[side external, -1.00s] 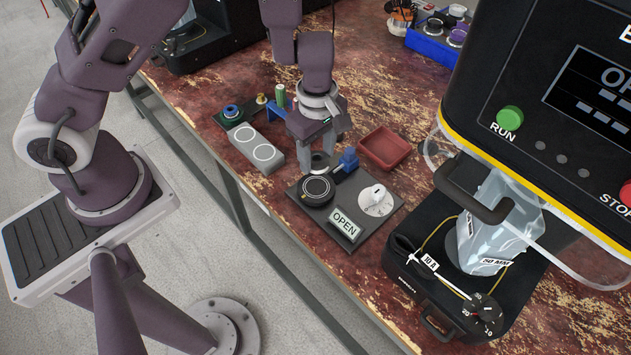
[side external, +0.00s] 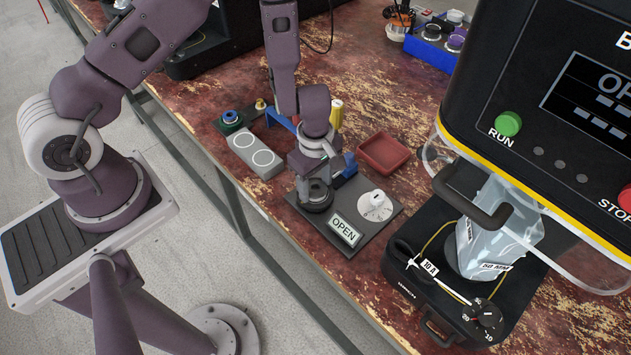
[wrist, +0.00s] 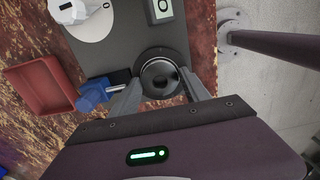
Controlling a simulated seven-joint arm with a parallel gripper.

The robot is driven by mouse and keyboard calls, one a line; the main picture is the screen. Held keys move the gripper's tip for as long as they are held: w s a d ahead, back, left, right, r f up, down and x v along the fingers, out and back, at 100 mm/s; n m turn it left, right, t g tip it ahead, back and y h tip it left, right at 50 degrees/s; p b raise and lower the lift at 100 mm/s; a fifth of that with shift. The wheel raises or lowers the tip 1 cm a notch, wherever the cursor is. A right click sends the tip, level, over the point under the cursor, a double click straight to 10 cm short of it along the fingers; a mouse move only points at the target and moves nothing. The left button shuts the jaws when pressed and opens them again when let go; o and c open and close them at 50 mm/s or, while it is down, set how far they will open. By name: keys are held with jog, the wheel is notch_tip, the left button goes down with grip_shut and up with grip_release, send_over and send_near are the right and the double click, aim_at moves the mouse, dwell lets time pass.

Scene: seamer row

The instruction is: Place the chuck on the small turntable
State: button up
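The chuck (wrist: 160,76) is a dark round piece with a hollow, shiny centre, seen between my fingers in the wrist view. My gripper (side external: 316,182) points down over the near left part of a dark plate, and its fingers (wrist: 161,86) lie against both sides of the chuck. The small turntable is the black disc at that spot on the plate; the chuck and fingers now cover most of it. The chuck is low over it or resting on it; I cannot tell which.
A red tray (side external: 384,153) stands behind. A grey block with two ringed circles (side external: 257,154) is left. The black machine (side external: 560,110) stands right.

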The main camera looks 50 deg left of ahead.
jog(key=shift+o, duration=1.1)
jog(key=s+d+r+m+h, duration=0.1)
jog(key=s+r+m, duration=0.1)
jog(key=r, duration=0.8)
jog(key=s+d+r+m+t+h, duration=0.1)
jog(key=s+r+m, duration=0.15)
jog(key=r, duration=0.65)
jog(key=s+d+r+m+h, duration=0.1)
jog(key=r+m, duration=0.2)
jog(key=r, duration=0.7)
jog(key=s+a+r+m+t+y, duration=0.1)
jog(key=s+a+r+m+t, duration=0.1)
jog(key=s, duration=0.5)
jog(key=s+a+r+m+t+y, duration=0.2)
jog(key=s+a+r+m, duration=0.3)
jog(key=s+r+m, duration=0.1)
jog(key=shift+s+a+m+t, duration=0.25)
jog(key=shift+s+m, duration=0.45)
jog(key=shift+m, duration=0.55)
